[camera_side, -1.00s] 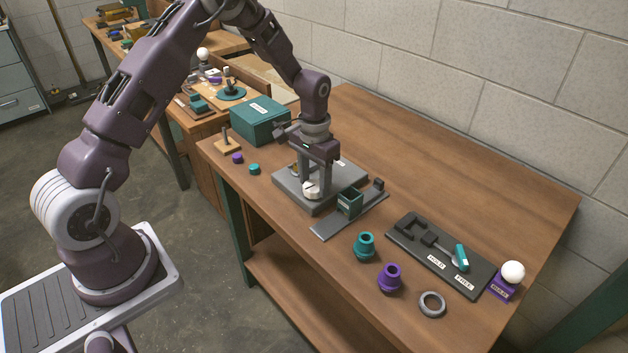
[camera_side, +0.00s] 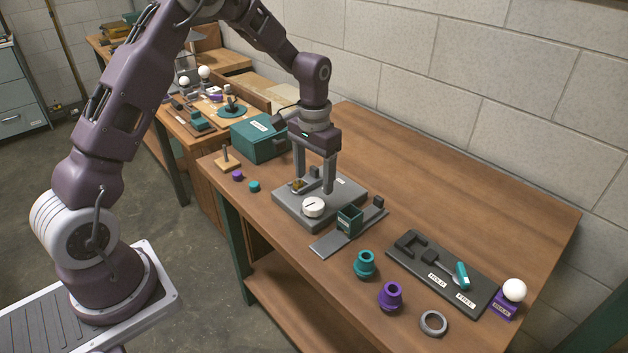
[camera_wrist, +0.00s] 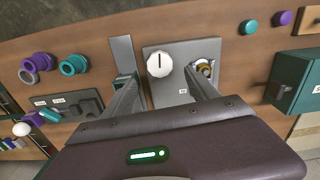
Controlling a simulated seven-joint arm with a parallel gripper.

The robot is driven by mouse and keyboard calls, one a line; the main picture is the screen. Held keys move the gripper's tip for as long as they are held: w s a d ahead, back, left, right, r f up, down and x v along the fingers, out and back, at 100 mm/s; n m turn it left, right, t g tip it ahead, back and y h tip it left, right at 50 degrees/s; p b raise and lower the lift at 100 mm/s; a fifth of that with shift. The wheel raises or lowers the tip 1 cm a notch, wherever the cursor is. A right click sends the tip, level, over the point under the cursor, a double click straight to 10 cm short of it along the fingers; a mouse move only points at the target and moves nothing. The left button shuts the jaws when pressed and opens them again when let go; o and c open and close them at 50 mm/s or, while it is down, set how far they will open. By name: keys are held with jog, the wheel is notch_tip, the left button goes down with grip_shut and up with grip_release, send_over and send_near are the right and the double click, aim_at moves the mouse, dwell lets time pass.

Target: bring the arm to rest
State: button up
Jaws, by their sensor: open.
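My gripper (camera_side: 315,180) hangs above the grey fixture plate (camera_side: 338,188), fingers pointing down and spread apart, with nothing between them. In the wrist view the gripper (camera_wrist: 165,95) also shows as two separated fingers. A white round knob with a dark line (camera_side: 313,207) sits on the plate's front part, below and apart from the fingers; it also shows in the wrist view (camera_wrist: 159,64). A small brass-coloured part (camera_wrist: 204,68) sits at the plate's other end, partly behind a finger.
A teal box (camera_side: 262,137) stands behind left of the plate. The table's back right is clear.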

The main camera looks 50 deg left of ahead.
jog(key=s+d+r+t, duration=0.1)
jog(key=s+d+r, duration=0.1)
jog(key=s+r, duration=0.45)
jog(key=s+d+r+t, duration=0.2)
jog(key=s+d+r, duration=0.15)
jog(key=r, duration=0.55)
jog(key=s+d+r+t, duration=0.1)
jog(key=s+r, duration=0.1)
jog(key=s, duration=0.7)
jog(key=s+d+r+m+t, duration=0.1)
jog(key=s, duration=0.8)
jog(key=shift+s+d+r+t, duration=0.3)
jog(key=shift+d+r, duration=0.05)
